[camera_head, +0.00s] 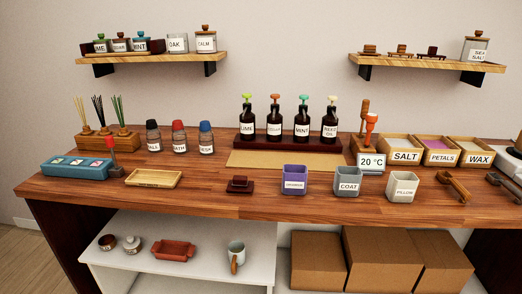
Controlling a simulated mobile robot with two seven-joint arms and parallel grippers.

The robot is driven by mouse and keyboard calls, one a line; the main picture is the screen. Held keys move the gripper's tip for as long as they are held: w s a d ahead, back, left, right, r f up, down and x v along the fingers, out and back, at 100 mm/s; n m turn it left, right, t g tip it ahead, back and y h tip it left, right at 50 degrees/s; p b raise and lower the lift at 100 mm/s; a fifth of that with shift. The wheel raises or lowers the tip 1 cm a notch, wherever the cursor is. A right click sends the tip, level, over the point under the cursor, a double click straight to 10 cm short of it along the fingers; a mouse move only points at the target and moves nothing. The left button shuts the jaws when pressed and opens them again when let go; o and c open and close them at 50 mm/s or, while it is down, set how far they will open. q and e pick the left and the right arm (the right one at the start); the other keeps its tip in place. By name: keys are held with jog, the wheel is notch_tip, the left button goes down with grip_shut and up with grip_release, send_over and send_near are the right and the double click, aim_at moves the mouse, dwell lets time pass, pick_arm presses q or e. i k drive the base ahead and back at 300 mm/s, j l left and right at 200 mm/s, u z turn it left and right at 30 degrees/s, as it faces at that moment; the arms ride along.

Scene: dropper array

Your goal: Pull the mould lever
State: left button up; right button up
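A blue box (78,168) with several small pale labelled tiles on its top sits at the left front of the wooden counter. A lever with a red upper part (112,150) stands upright at its right end, on a dark foot. No label in view names the mould, so I cannot be sure this is the mould lever. Neither of my grippers shows in the head view.
A pale tray (153,179) lies right of the lever. Reed stick holders (105,133) stand behind the box. Three labelled cups (294,180) stand at the centre right, a brown hand tool (453,187) further right.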

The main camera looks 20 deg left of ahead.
aim_at(109, 139)
jog(key=u, duration=1.65)
jog(key=i+j, duration=0.15)
jog(key=j, duration=0.2)
jog(key=i+j, duration=0.15)
jog(key=j, duration=0.2)
jog(key=i+j, duration=0.15)
jog(key=j, duration=0.15)
jog(key=i+j+z, duration=0.1)
jog(key=j, duration=0.25)
